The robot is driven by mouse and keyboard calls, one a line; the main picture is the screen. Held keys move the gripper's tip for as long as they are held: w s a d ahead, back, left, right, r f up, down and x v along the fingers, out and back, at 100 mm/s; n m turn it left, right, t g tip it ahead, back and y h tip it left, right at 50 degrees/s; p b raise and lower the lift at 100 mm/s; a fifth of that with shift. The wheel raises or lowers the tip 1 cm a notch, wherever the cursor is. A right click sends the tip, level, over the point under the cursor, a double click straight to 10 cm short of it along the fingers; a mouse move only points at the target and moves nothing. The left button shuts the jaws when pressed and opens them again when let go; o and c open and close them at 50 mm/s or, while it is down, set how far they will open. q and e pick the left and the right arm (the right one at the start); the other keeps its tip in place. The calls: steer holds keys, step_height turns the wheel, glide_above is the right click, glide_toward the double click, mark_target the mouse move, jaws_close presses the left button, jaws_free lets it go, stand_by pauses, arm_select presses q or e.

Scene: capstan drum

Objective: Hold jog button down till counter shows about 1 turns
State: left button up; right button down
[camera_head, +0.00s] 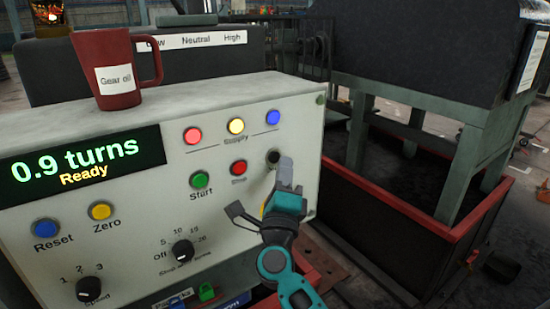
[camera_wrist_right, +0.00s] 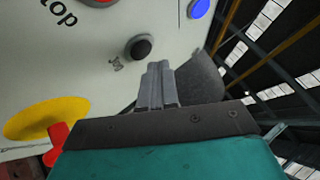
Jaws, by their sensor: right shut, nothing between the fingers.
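The control panel (camera_head: 140,205) has a green display (camera_head: 80,165) reading "0.9 turns" and "Ready". The black jog button (camera_head: 273,157) is at the panel's right side, right of the red Stop button (camera_head: 239,167). In the right wrist view, the jog button (camera_wrist_right: 139,46) shows whole, with part of its label below it. My right gripper (camera_head: 285,162) is shut and empty, its fingertips close to the button's lower right. In the wrist view the fingertips (camera_wrist_right: 157,66) appear beside the button, not covering it; I cannot tell their distance from the panel. My left gripper is not in view.
A red "Gear oil" mug (camera_head: 107,70) stands on the panel housing's top. Green Start (camera_head: 200,180), blue Reset (camera_head: 46,228) and yellow Zero (camera_head: 101,210) buttons and two knobs are on the panel. A red-rimmed dark bin (camera_head: 400,230) stands to the right.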

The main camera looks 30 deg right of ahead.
steer(key=shift+w, duration=0.1)
stand_by(0.5)
steer(key=shift+w, duration=0.35)
steer(key=shift+w, duration=0.4)
stand_by(0.6)
stand_by(0.4)
steer(key=shift+s, duration=0.85)
steer(key=shift+p, duration=0.3)
steer(key=s+p, duration=0.1)
steer(key=s, duration=0.4)
steer(key=shift+d, duration=0.2)
